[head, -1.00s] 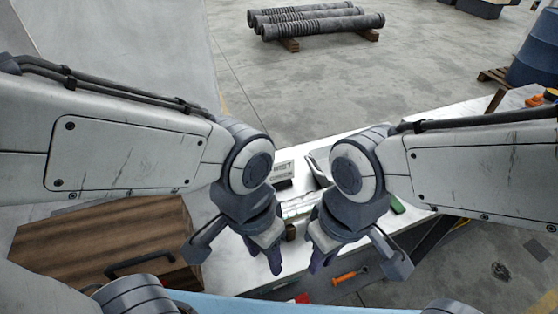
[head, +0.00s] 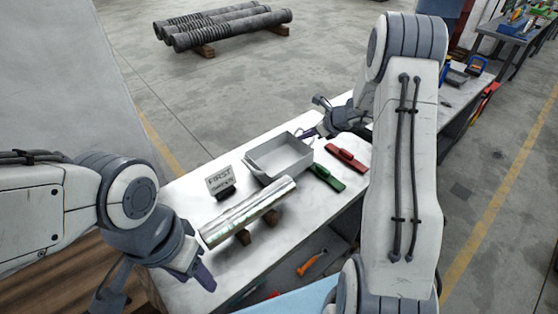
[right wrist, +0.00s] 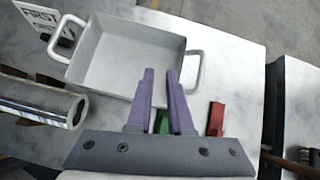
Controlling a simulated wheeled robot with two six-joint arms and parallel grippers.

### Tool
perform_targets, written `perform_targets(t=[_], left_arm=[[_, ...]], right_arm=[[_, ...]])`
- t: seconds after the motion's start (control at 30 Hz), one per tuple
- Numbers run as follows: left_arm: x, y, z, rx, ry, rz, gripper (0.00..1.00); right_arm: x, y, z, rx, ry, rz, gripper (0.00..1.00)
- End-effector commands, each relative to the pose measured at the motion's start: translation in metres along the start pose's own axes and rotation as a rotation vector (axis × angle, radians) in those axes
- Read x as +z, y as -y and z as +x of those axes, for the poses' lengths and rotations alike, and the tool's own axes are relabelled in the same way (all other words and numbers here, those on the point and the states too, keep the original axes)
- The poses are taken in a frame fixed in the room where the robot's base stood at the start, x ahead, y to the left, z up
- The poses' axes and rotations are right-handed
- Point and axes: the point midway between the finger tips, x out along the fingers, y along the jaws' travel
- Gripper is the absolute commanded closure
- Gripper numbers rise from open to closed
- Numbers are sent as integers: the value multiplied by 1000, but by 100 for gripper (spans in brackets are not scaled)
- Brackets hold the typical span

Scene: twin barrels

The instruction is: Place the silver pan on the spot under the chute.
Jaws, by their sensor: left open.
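The silver pan (head: 280,158) is a shallow grey rectangular tray with loop handles, lying empty on the white bench. It also shows in the right wrist view (right wrist: 125,62). My right gripper (head: 312,133) is at the pan's far right end. In the right wrist view its purple fingers (right wrist: 160,72) are apart and overlap the pan's edge beside one handle; contact cannot be told. My left gripper (head: 198,276) is open and empty at the bench's near left, close to a shiny metal tube. I cannot make out the chute or the spot under it.
The shiny tube (head: 248,210) rests on wooden blocks in front of the pan. A FIRST sign (head: 219,180) stands left of the pan. Green-handled (head: 327,177) and red-handled (head: 346,157) tools lie to its right. Dark pipes (head: 222,27) lie on the floor behind.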

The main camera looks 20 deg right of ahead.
Motion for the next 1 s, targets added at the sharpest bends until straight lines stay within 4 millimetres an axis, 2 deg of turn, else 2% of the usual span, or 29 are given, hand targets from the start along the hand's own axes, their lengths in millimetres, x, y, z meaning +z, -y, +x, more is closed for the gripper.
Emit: perform_targets(t=[0.03,0.1,0.2,0.4,0.63,0.83,1.0], left_arm=[[0,0,0,0,0,0,50],[0,0,-1,0,0,0,50],[0,0,-4,0,0,0,50],[0,-1,-12,0,0,-1,50],[-1,-1,-16,0,0,-1,50],[-1,-2,-26,0,0,-1,50],[-2,-2,-28,0,0,-2,50]], right_arm=[[-13,17,0,-32,3,73,81],[-22,31,1,-59,8,134,81],[-26,38,11,-72,12,166,81],[-25,39,41,-72,12,163,81],[-24,39,60,-70,12,160,81],[-23,41,88,-70,12,160,81],[-24,43,102,-72,12,160,81]])
